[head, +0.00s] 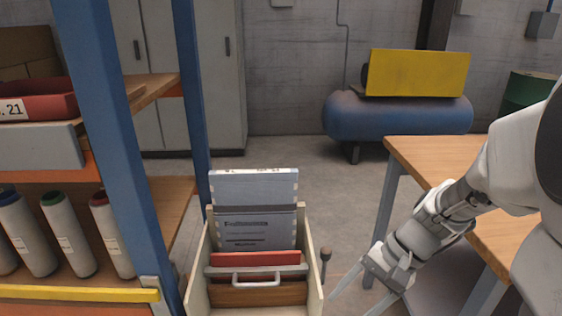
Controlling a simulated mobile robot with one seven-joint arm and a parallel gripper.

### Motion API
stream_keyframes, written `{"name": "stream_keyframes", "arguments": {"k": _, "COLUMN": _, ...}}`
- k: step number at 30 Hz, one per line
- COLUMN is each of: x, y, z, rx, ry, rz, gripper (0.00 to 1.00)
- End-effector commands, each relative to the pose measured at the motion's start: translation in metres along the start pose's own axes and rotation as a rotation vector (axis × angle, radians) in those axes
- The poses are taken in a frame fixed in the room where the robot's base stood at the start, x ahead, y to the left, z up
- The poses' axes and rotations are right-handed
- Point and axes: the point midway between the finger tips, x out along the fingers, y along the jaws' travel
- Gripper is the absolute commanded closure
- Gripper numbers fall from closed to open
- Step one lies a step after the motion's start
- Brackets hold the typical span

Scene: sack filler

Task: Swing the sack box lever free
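A cream open-topped box (313,277) stands low in the centre, holding upright flat packs, a red panel and a brown front panel with a pale handle (256,280). A lever with a dark round knob (325,254) stands upright on a thin stem close to the box's right side. Its lower end is hard to make out. My gripper (350,304) is to the right of the lever, pointing down and left. Its two fingers are spread with nothing between them, and they look apart from the lever.
A blue-post shelf (103,110) with several bottles and a red bin (45,100) is close on the left. A wooden table (430,158) stands on the right, beside my arm. A blue tank (400,117) lies at the back. Bare floor (325,185) lies between.

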Motion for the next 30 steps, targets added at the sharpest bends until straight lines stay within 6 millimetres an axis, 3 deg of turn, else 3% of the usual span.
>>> {"name": "stream_keyframes", "arguments": {"k": 8, "x": 0.008, "y": -0.002, "z": -0.032, "rx": 0.363, "ry": -0.251, "rz": -0.261, "gripper": 0.31}}
{"name": "stream_keyframes", "arguments": {"k": 16, "x": 0.010, "y": 0.005, "z": -0.077, "rx": 0.691, "ry": -0.450, "rz": -0.576, "gripper": 0.31}}
{"name": "stream_keyframes", "arguments": {"k": 24, "x": 0.010, "y": 0.033, "z": -0.130, "rx": 0.987, "ry": -0.591, "rz": -0.930, "gripper": 0.31}}
{"name": "stream_keyframes", "arguments": {"k": 30, "x": 0.012, "y": 0.054, "z": -0.155, "rx": 1.110, "ry": -0.635, "rz": -1.106, "gripper": 0.31}}
